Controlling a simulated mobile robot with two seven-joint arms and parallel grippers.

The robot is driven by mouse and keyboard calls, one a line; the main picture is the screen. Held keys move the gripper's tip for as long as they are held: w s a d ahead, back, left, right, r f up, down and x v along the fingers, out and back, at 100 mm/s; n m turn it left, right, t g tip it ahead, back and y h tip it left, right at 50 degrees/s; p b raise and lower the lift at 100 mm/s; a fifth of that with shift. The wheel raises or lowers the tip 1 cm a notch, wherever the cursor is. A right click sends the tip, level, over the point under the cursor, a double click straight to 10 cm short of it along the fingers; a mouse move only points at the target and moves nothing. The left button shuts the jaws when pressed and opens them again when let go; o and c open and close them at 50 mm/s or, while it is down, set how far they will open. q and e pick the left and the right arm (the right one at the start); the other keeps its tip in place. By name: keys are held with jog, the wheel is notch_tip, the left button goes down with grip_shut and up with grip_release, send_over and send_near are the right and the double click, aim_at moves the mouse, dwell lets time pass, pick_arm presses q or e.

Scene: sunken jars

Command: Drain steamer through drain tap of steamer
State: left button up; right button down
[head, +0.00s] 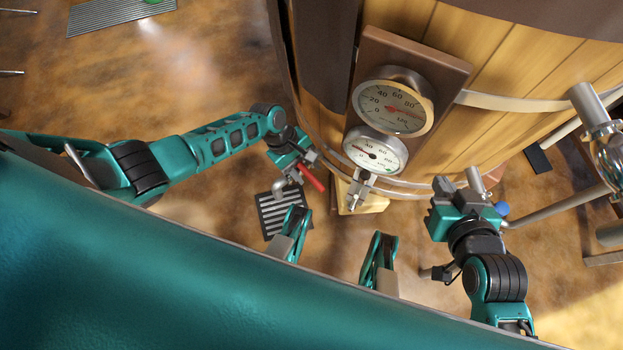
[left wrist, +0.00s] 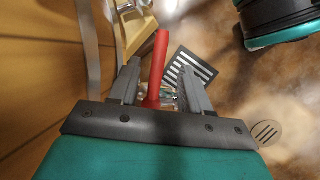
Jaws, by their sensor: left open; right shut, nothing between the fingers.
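The steamer (head: 505,55) is a large wooden barrel with metal bands in the head view. Its drain tap has a red lever handle (head: 312,178) low at the barrel's left side, with a bent metal spout (head: 279,187) over a slatted floor grate (head: 268,222). My left gripper (head: 303,160) is open at the tap. In the left wrist view the red handle (left wrist: 158,62) stands between its two spread fingers, and the grate (left wrist: 193,65) shows beyond. My right gripper (head: 446,188) is shut and empty by the barrel's lower right side. Water flow cannot be made out.
Two round dials, the upper gauge (head: 394,105) and lower gauge (head: 376,151), sit on a brown board on the barrel. Metal pipes (head: 560,204) and a blue knob (head: 502,208) are close to my right gripper. Open brown floor (head: 215,95) lies left of the barrel.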

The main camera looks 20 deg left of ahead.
aim_at(313, 180)
pick_arm(q)
jog(key=b+x, duration=0.1)
jog(key=x, duration=0.3)
jog(key=shift+f+b, duration=0.1)
jog(key=shift+b, duration=0.3)
grip_shut()
